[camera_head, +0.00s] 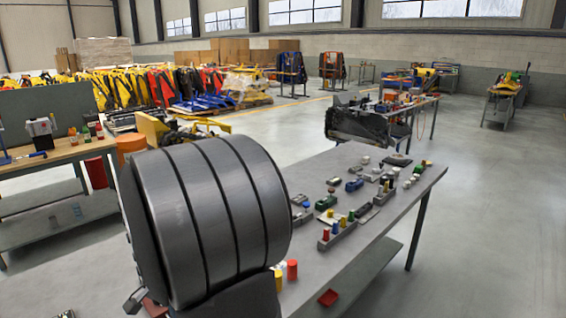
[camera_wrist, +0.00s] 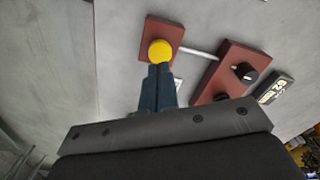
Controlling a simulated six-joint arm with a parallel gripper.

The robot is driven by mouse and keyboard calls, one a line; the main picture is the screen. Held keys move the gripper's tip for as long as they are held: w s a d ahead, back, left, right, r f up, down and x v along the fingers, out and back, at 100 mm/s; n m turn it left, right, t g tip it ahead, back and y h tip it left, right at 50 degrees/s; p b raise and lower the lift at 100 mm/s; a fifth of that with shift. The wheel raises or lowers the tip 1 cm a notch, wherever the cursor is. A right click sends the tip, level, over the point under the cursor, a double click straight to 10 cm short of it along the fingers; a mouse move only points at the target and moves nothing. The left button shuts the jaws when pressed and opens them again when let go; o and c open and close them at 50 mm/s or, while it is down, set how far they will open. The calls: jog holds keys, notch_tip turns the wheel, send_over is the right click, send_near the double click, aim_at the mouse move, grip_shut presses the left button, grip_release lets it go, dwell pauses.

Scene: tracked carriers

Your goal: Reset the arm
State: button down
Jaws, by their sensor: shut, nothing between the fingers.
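In the wrist view my gripper (camera_wrist: 158,68) points away from the camera with its two dark fingers together, nothing between them. Its tips appear right beside a round yellow knob (camera_wrist: 160,50) on a red-brown block (camera_wrist: 152,32). I cannot tell whether they touch it. A pale rod (camera_wrist: 197,53) runs from that block to a larger red-brown block (camera_wrist: 228,75) with a black knob (camera_wrist: 244,71). A second dark knob on this block is partly hidden by my gripper's body. In the head view a large grey part of my arm hides the table's near left, and my fingertips are not visible.
A dark block with white markings (camera_wrist: 275,88) lies right of the larger block. A workbench (camera_head: 50,155) stands at left. Open floor (camera_head: 490,220) lies at right.

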jog(key=shift+f, duration=0.15)
dwell(0.3)
jog(key=shift+f, duration=1.6)
jog(key=c, duration=1.1)
grip_release()
jog(key=shift+r, duration=0.1)
jog(key=o, duration=1.1)
jog(key=shift+m+g, duration=0.3)
jog(key=shift+m, duration=0.5)
jog(key=w+r, duration=0.1)
jog(key=w+a+r, duration=0.1)
jog(key=w, duration=0.1)
jog(key=w+r, duration=0.1)
jog(key=w, duration=0.1)
jog(key=shift+w+a+r, duration=0.2)
jog(key=shift+a, duration=0.15)
jog(key=shift+c, duration=0.2)
jog(key=shift+o, duration=0.2)
jog(key=w+a+r+m+y, duration=0.1)
jog(key=w+r, duration=0.4)
jog(key=shift+w+m+g, duration=0.35)
jog(key=shift+m+g, duration=0.05)
jog(key=w+d+r+m+g+y, duration=0.2)
jog(key=w+d+r+m, duration=0.1)
jog(key=w+r, duration=0.95)
jog(key=s+x, duration=0.2)
jog(key=x, duration=0.7)
jog(key=shift+a+r, duration=0.2)
jog(key=shift+a, duration=0.25)
